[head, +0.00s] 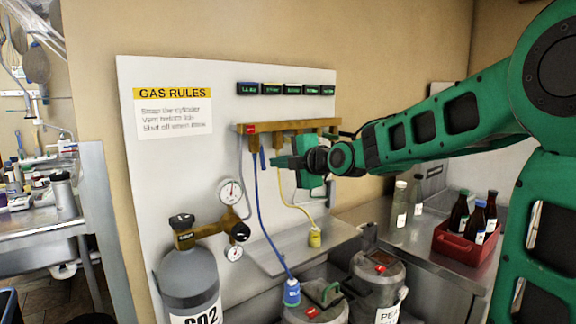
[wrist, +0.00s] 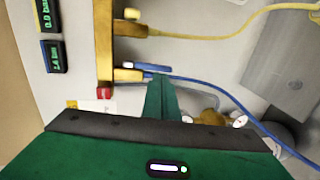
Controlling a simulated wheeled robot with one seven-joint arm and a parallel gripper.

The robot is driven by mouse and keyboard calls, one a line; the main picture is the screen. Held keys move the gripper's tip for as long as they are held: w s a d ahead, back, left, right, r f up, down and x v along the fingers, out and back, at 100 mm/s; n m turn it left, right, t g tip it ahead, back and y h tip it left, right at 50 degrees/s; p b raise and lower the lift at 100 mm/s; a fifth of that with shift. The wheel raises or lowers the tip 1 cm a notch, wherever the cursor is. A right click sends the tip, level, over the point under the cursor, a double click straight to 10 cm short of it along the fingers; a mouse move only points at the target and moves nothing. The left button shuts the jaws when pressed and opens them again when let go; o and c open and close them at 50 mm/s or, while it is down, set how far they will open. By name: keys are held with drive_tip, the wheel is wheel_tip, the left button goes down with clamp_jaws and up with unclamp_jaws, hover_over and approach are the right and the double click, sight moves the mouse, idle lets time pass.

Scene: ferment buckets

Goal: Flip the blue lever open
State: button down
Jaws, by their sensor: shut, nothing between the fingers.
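The blue lever (head: 263,158) hangs down from the left part of the brass manifold (head: 290,126), beside the top of the blue hose (head: 259,205). In the wrist view the lever (wrist: 152,67) runs alongside the hose, away from the manifold (wrist: 126,50). My gripper (head: 273,162) is shut and empty. Its green fingertips are just right of the lever in the head view. In the wrist view the gripper (wrist: 160,80) ends close to the lever and hose; whether it touches either is unclear.
A yellow hose (head: 291,205) hangs to the right of the blue one. A grey CO2 cylinder (head: 190,280) with gauges stands at left. Lidded buckets (head: 378,285) stand below. A red crate of bottles (head: 466,245) sits on the counter at right.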

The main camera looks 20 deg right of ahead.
sight(264, 166)
drive_tip(key=shift+x, duration=2.2)
drive_tip(key=shift+w+a+f, duration=0.15)
drive_tip(key=shift+w+f, duration=0.45)
drive_tip(key=shift+s, duration=0.1)
